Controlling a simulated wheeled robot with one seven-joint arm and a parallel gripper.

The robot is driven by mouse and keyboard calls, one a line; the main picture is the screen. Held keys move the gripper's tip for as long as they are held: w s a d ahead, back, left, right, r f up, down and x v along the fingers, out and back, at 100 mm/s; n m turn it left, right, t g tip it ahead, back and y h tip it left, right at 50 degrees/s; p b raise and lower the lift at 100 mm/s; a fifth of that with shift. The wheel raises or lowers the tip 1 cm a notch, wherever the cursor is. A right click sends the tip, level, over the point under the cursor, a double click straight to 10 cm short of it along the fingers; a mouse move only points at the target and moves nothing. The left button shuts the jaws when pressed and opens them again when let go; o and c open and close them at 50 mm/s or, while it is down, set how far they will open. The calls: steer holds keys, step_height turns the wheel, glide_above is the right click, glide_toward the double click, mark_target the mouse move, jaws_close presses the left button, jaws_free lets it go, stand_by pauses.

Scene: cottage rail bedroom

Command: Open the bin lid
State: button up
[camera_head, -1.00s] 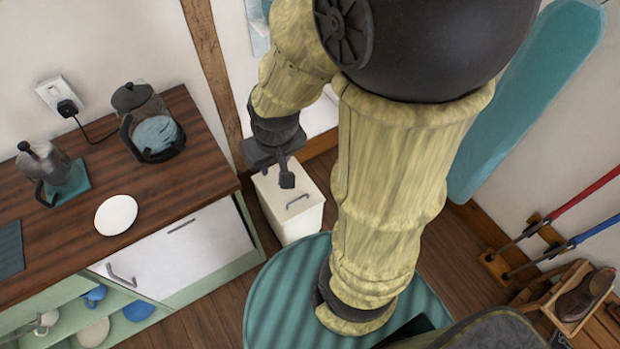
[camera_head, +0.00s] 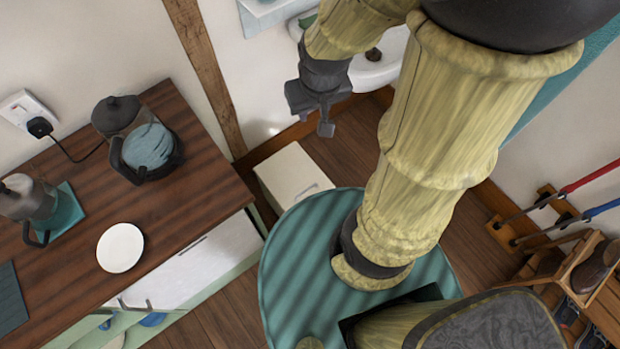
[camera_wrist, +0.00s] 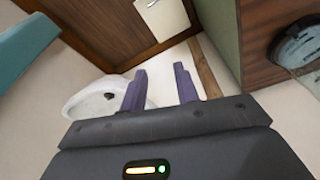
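The bin (camera_head: 292,176) is a white box standing on the floor beside the counter's end. Its lid looks closed, with a small metal handle (camera_head: 307,190) on top. In the wrist view part of the bin (camera_wrist: 165,18) shows at the top edge. My gripper (camera_head: 326,127) is above and to the upper right of the bin in the head view, apart from it. In the wrist view my gripper's two purple fingers (camera_wrist: 160,85) stand apart with nothing between them. The bin's lower right part is hidden behind the teal striped round surface.
A wooden counter (camera_head: 75,235) at left holds a kettle (camera_head: 150,150), a moka pot (camera_head: 35,205) and a white plate (camera_head: 120,247). A white basin (camera_head: 380,65) is behind my arm. A teal board (camera_head: 545,85) leans at right. Brown floor shows right of the bin.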

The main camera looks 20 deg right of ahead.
steer(key=m+g+b, duration=0.5)
steer(key=m+b, duration=0.9)
steer(key=b, duration=2.2)
glide_above(309, 184)
steer(key=w+a, duration=0.1)
steer(key=a, duration=0.1)
steer(key=w+f+x, duration=0.1)
steer(key=w+x, duration=0.2)
steer(key=x, duration=1)
steer(key=w+x, duration=0.3)
steer(key=x, duration=1.1)
steer(key=w+f+x, duration=0.1)
steer(key=w+x, duration=0.1)
steer(key=x, duration=1.1)
steer(key=shift+w+h, duration=0.1)
steer(key=shift+h, duration=0.2)
steer(key=b+x, duration=0.6)
steer(key=x, duration=1.1)
steer(key=shift+w+d+f, duration=0.1)
steer(key=shift+f, duration=0.15)
